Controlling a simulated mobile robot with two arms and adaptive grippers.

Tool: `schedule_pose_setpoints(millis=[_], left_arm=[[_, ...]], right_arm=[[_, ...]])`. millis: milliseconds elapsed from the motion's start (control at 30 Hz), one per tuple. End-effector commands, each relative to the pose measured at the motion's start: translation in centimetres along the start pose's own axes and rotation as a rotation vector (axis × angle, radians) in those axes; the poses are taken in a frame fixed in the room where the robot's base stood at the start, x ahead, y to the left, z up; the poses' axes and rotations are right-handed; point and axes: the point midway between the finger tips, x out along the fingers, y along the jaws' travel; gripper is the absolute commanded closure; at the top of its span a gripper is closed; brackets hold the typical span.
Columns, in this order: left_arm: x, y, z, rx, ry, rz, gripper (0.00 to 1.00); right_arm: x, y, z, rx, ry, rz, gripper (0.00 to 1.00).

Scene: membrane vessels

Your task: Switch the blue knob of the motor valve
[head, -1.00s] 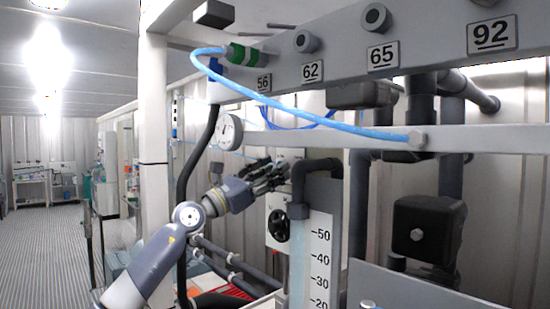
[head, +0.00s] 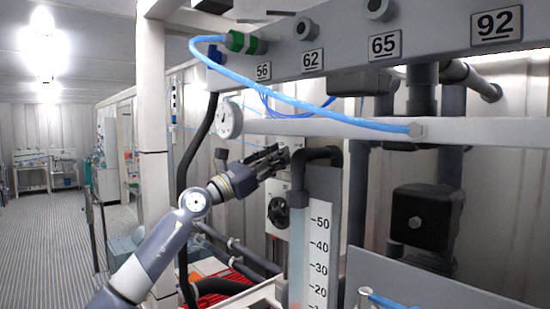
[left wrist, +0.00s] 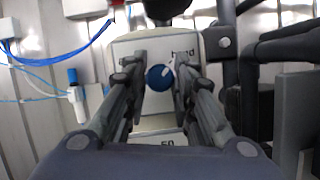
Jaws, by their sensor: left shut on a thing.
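The blue knob (left wrist: 159,77) shows in the left wrist view, round with a white mark, on the pale front plate (left wrist: 155,46) of the motor valve. My left gripper (left wrist: 161,63) has one finger on each side of the knob and is shut on it. In the head view my left gripper (head: 274,160) reaches behind the dark pipe bend, and the knob is hidden there. Below the gripper a pale panel with a black round handle (head: 279,211) shows. My right gripper is not in view.
A dark pipe (head: 299,180) and a level scale (head: 319,250) stand just right of my left gripper. In the left wrist view, blue tubing (left wrist: 62,57) hangs at left.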

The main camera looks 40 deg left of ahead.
Motion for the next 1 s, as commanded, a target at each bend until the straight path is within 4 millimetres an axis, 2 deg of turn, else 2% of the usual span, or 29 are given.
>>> schedule_pose_setpoints(millis=[267,600,1000], left_arm=[[0.1,0.0,0.2,-0.070,0.005,0.031,1.00],[0.1,0.0,0.5,-0.262,-0.001,0.109,1.00],[0.0,-0.2,0.2,-0.503,-0.003,0.210,1.00]], right_arm=[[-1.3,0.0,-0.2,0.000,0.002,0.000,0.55],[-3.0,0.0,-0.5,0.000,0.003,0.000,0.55],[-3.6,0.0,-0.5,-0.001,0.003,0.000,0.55]])
